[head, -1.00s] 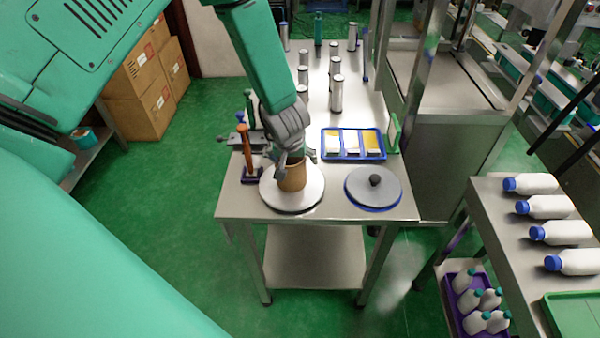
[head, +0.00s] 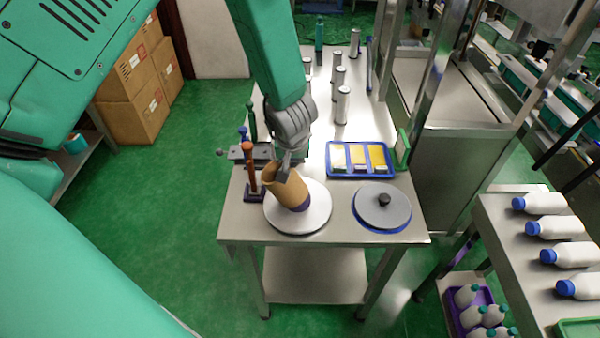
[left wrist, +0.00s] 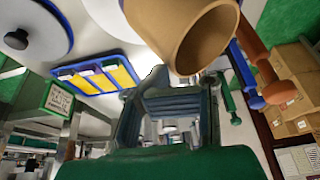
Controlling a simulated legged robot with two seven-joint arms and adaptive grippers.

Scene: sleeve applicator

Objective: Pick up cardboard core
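The brown cardboard core (head: 286,190) is a hollow tube, tilted over the white round plate (head: 318,217) at the near left of the steel table. Its open end leans up and left, and a dark purple part shows at its lower end. My left gripper (head: 285,168) reaches down from above, its fingers at the core's upper rim. It appears shut on the core's wall, with part of the contact hidden. In the left wrist view the core (left wrist: 185,28) is close up, its open mouth facing the camera. My right gripper is in neither current view.
A grey disc with a black knob (head: 382,206) is at the near right. Behind it is a blue tray (head: 331,172) with yellow cards. An orange-brown handled tool (head: 249,165) stands close left of the core. Several silver cylinders (head: 342,105) stand farther back.

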